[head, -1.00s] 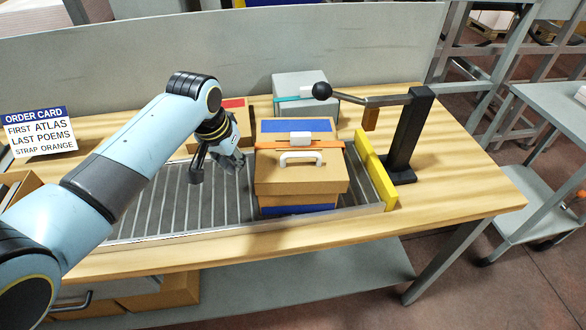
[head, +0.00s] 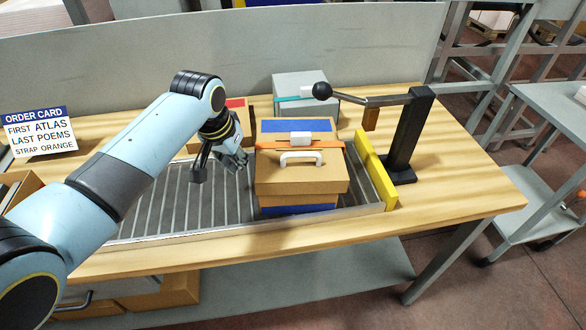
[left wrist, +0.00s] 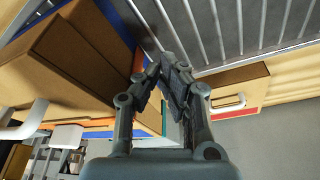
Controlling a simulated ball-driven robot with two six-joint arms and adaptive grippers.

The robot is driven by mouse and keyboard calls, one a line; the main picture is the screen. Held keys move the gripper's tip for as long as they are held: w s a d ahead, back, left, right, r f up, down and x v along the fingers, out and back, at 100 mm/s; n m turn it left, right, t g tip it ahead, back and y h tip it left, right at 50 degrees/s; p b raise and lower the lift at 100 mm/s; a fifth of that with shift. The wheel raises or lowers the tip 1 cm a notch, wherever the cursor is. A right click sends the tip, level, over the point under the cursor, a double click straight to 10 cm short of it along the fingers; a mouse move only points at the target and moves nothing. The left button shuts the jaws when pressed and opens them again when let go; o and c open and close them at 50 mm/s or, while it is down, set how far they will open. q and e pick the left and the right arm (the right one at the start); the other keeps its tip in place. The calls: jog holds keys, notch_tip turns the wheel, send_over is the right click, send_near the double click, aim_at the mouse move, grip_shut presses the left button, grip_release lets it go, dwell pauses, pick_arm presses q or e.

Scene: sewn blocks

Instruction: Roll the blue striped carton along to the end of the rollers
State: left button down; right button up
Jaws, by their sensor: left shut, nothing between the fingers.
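The blue striped carton (head: 300,180) is a brown box with a blue top stripe, a blue band low down, an orange strap and a white handle. It sits at the right end of the rollers (head: 195,200), close to the yellow end stop (head: 375,169). In the left wrist view the carton (left wrist: 85,60) fills the left side. My left gripper (head: 242,160) is shut and empty, just left of the carton. In the left wrist view its fingers (left wrist: 165,70) meet beside the carton; whether they touch it is unclear. My right gripper is out of view.
A black post with a lever and ball knob (head: 322,91) stands right of the stop. Behind are a grey box with a teal strap (head: 300,84) and a brown box with a red patch (head: 236,104). An order card (head: 38,132) stands left. The left rollers are clear.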

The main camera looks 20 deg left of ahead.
aim_at(287, 148)
pick_arm(q)
jog(key=shift+w+d+b, duration=0.1)
jog(key=shift+w+d, duration=0.55)
jog(key=shift+d, duration=0.4)
jog(key=shift+w+d+b, duration=0.15)
jog(key=shift+w+d, duration=0.5)
jog(key=shift+d, duration=0.35)
jog(key=shift+w+d+b, duration=0.1)
jog(key=shift+w+d, duration=0.55)
jog(key=shift+d, duration=0.4)
jog(key=shift+w+d+b, duration=0.3)
jog(key=shift+w+d, duration=0.3)
jog(key=shift+d, duration=0.3)
jog(key=shift+w+d+b, duration=0.25)
jog(key=shift+w+d, duration=0.3)
jog(key=shift+d, duration=0.3)
jog(key=shift+w+d+r, duration=0.15)
jog(key=shift+d, duration=0.5)
jog(key=shift+s+a+p, duration=0.25)
jog(key=shift+a+p, duration=0.35)
jog(key=shift+p, duration=0.15)
jog(key=shift+s+a+r, duration=0.1)
jog(key=shift+a+r, duration=0.05)
jog(key=shift+r, duration=2.8)
jog(key=shift+a+r, duration=0.15)
jog(key=shift+r, duration=2.75)
